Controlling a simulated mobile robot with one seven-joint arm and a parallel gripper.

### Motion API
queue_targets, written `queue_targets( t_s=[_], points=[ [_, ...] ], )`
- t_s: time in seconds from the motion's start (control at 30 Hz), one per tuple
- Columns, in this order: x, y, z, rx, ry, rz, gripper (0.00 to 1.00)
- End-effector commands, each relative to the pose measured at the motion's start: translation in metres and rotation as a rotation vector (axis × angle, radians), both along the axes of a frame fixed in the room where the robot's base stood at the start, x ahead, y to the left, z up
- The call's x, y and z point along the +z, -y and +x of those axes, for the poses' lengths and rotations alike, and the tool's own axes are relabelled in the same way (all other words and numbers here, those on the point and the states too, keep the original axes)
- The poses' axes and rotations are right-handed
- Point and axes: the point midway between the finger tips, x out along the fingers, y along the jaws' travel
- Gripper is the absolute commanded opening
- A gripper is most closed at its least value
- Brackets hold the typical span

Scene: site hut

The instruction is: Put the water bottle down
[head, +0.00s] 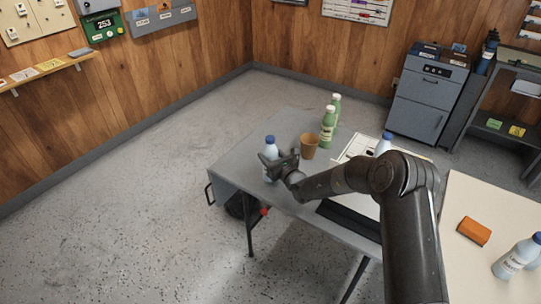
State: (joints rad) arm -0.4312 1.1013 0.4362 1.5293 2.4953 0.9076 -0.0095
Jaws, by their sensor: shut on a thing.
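A water bottle (270,148) with a blue cap is in my gripper (273,160), near the left end of the grey table (239,153). My gripper is shut on the bottle, which looks upright. The fingers and wrist hide part of its body. I cannot tell whether its base touches the table top.
A brown cup (309,147) and two green bottles (327,128) (336,105) stand right of my gripper. Another blue-capped bottle (384,144) stands by white papers (356,147). A cream table (490,207) at the right holds an orange block (473,231) and more bottles (511,260).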

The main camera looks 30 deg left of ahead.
Motion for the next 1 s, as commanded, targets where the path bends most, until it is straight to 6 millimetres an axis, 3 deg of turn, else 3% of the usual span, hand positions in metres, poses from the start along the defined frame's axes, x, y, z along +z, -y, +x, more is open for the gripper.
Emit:
queue_targets(
  t_s=[0.27,0.3,0.53,0.87,1.0],
  points=[
    [-0.001,0.0,0.0,0.0,0.002,0.002,0.13],
    [-0.001,0.0,0.0,0.0,0.001,0.001,0.53],
    [-0.001,0.0,0.0,0.0,0.0,0.001,0.72],
    [0.002,0.001,0.0,0.0,0.001,0.001,0.73],
    [0.002,0.016,-0.005,-0.001,0.0,0.001,0.73]
  ],
)
